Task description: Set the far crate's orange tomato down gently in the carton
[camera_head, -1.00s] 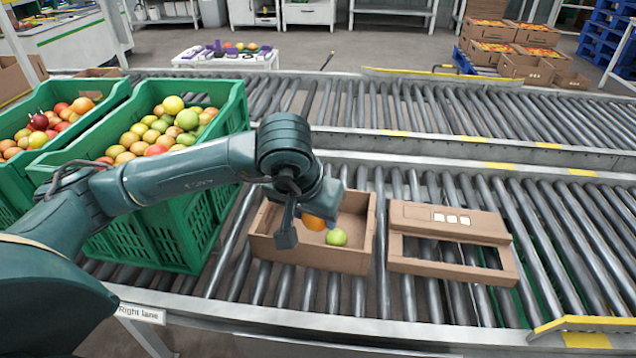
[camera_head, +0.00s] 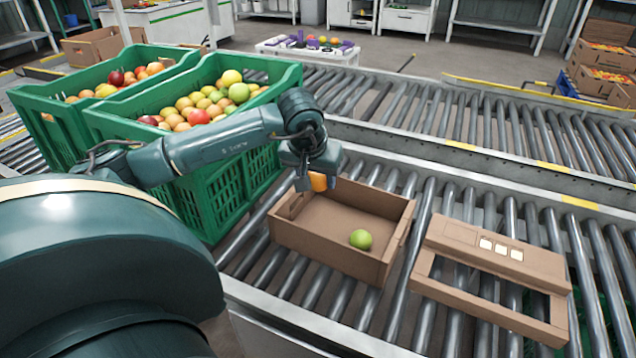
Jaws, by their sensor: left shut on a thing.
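An orange tomato (camera_head: 318,182) is held in my left gripper (camera_head: 316,176), which is shut on it; the fingers hide part of it. The gripper is over the back left part of the open carton (camera_head: 330,249). Whether the tomato touches the carton cannot be told. A green tomato (camera_head: 360,239) lies on the carton floor, apart from the held one. The far green crate (camera_head: 48,128) and the nearer green crate (camera_head: 200,190) stand at the left, both filled with mixed tomatoes. My right gripper is not in view.
A cardboard piece with cut-out openings (camera_head: 490,262) lies on the rollers right of the carton. A second roller lane (camera_head: 420,110) runs behind, with a metal rail between. Stacked boxes (camera_head: 605,75) stand at the back right. The carton's front half is mostly free.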

